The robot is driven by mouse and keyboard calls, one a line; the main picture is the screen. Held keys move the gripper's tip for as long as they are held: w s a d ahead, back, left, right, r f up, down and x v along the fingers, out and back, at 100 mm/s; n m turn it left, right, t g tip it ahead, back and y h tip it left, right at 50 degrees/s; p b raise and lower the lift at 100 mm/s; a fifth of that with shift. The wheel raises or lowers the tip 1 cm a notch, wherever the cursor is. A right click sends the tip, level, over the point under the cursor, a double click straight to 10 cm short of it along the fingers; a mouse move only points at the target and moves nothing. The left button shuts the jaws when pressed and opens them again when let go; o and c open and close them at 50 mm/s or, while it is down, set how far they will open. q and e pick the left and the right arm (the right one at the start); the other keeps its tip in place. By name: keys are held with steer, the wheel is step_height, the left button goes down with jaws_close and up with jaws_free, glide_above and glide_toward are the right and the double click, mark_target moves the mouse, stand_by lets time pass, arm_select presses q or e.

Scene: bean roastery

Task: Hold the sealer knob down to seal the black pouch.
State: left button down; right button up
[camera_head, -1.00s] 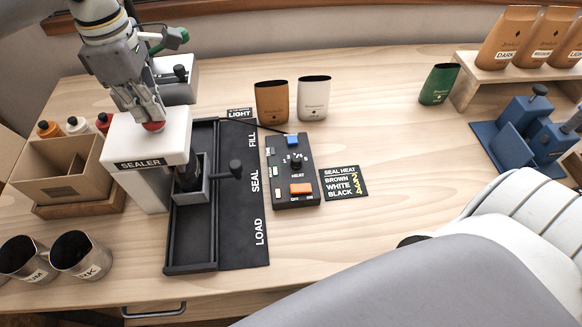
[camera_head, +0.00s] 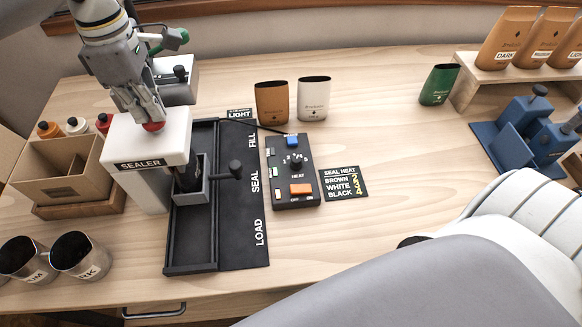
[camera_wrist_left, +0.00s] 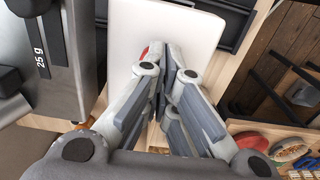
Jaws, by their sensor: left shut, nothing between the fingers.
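The white sealer (camera_head: 150,140) stands at the left of the bench. Its red knob (camera_head: 153,127) is on top, and a sliver of the knob also shows in the left wrist view (camera_wrist_left: 144,52). My left gripper (camera_head: 150,119) is shut and empty, with its fingertips at the top of the knob; it looks like contact. In the left wrist view its closed fingertips (camera_wrist_left: 165,48) partly hide the knob. The black pouch (camera_head: 187,178) sits in the grey carriage (camera_head: 196,192) under the sealer head, partly hidden by it. My right gripper is not in view.
A black track (camera_head: 240,215) marked LOAD, SEAL and FILL runs beside the sealer. The control box (camera_head: 292,175) with a heat dial stands to its right, by the heat card (camera_head: 343,183). Two metal cups (camera_head: 80,256) stand front left.

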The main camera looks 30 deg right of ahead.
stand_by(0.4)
arm_select(q)
steer(key=shift+r+p, duration=1.95)
steer(key=shift+r, duration=1.1)
steer(key=shift+f, duration=0.1)
